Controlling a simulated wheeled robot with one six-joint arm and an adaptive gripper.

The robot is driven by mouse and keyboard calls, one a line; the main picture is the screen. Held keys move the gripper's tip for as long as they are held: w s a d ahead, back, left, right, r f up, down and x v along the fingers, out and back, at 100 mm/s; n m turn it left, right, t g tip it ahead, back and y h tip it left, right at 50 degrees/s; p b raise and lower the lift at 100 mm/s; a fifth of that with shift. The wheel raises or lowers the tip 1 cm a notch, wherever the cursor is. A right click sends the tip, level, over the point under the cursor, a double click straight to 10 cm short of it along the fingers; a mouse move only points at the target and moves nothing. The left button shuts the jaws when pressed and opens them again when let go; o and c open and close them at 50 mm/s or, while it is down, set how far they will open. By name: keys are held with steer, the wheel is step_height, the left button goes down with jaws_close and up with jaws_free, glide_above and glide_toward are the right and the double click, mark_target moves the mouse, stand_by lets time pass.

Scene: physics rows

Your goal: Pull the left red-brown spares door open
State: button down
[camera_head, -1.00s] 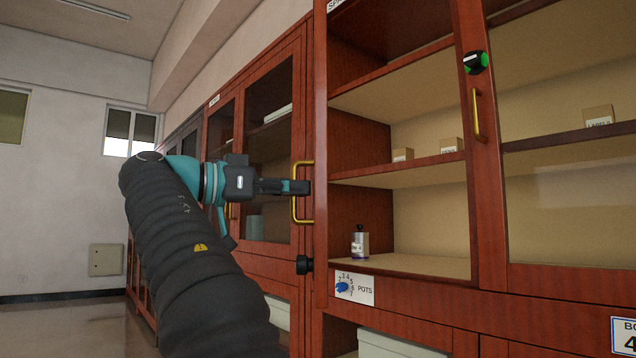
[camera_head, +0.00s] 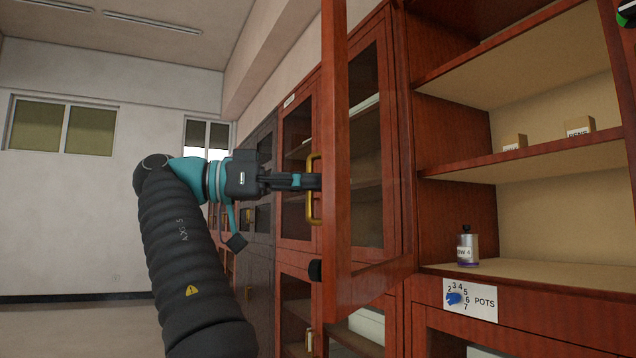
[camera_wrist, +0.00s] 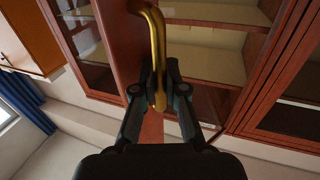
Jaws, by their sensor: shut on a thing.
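The red-brown spares door (camera_head: 336,130) stands swung out from its cabinet, seen nearly edge-on in the head view, with its glass pane behind the edge. Its brass handle (camera_head: 313,205) is on the outer face. My gripper (camera_head: 312,181) is shut on this handle. In the wrist view the brass handle (camera_wrist: 157,45) runs down between the fingertips of my gripper (camera_wrist: 159,92). The door (camera_wrist: 122,40) shows beside it, with open shelves to the right.
A small bottle (camera_head: 467,248) stands on the lower shelf, and small boxes (camera_head: 579,127) stand on the shelf above. A POTS sign (camera_head: 470,300) is on the frame below. More glazed cabinets (camera_head: 297,170) continue behind the door. Floor at the left (camera_head: 75,328) is clear.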

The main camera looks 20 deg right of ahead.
steer(key=shift+w+a+f, duration=0.15)
steer(key=shift+w+f, duration=0.05)
steer(key=shift+f, duration=0.15)
steer(key=c, duration=1.2)
jaws_free()
steer(key=shift+w, duration=0.1)
steer(key=shift+r, duration=0.1)
